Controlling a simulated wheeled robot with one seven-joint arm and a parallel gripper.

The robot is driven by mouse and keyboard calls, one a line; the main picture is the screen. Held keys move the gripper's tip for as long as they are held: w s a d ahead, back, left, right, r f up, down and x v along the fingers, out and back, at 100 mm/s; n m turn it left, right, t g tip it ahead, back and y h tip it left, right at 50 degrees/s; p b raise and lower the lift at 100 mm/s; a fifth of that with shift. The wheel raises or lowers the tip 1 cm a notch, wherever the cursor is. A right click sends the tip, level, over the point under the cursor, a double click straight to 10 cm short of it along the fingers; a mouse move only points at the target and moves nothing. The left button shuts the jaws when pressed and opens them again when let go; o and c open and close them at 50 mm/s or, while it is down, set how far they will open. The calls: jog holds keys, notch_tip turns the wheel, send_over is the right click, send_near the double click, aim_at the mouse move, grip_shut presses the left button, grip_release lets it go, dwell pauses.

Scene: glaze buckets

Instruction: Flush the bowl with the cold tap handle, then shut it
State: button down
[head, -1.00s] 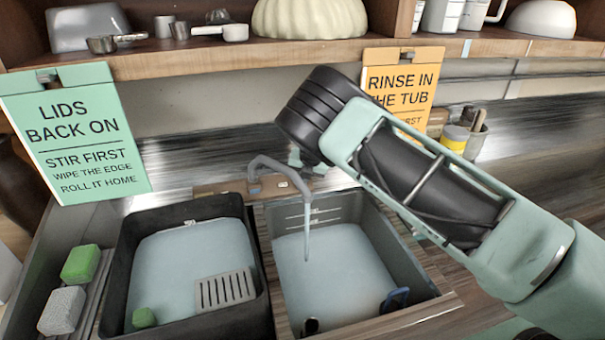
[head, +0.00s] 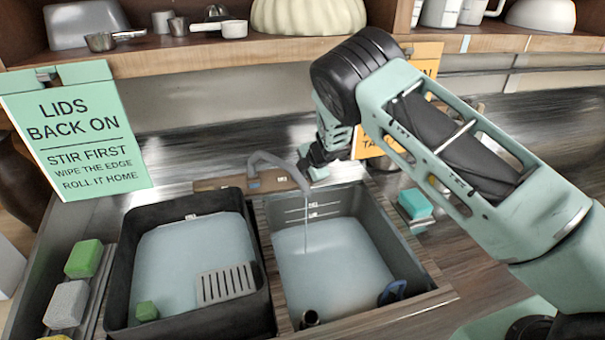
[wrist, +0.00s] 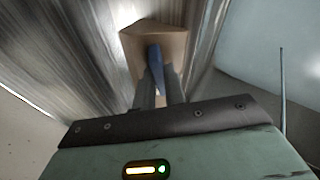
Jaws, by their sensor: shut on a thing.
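The grey tap spout (head: 275,160) arches over the right bowl (head: 415,262), which holds pale water. A thin stream of water (head: 307,230) falls from the spout into the bowl, and it also shows at the right of the wrist view (wrist: 283,95). My gripper (head: 313,168) is low behind the bowl, just right of the spout. In the wrist view my gripper (wrist: 160,88) is shut on the blue cold tap handle (wrist: 156,62), in front of a wooden block (wrist: 150,38). My gripper hides the handle in the head view.
A dark tub (head: 118,270) with water, a slotted grey piece and a green sponge stands left of the bowl. Sponges (head: 83,258) lie further left. A teal block (head: 415,203) lies right of the bowl. A shelf (head: 200,50) and hanging signs (head: 75,130) are behind.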

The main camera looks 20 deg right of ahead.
jog(key=shift+d+m+t+b, duration=0.1)
jog(key=shift+m+t+b, duration=0.25)
jog(key=shift+m, duration=0.75)
jog(key=c, duration=1.5)
grip_release()
jog(key=shift+o, duration=0.2)
jog(key=shift+s+d+r+b, duration=0.2)
jog(key=shift+s+r+b, duration=0.1)
jog(key=shift+s+b, duration=0.4)
jog(key=s+d+b, duration=0.4)
jog(key=s+b, duration=0.1)
jog(key=s, duration=0.5)
jog(key=shift+s+d+r, duration=0.15)
jog(key=shift+s+d, duration=0.05)
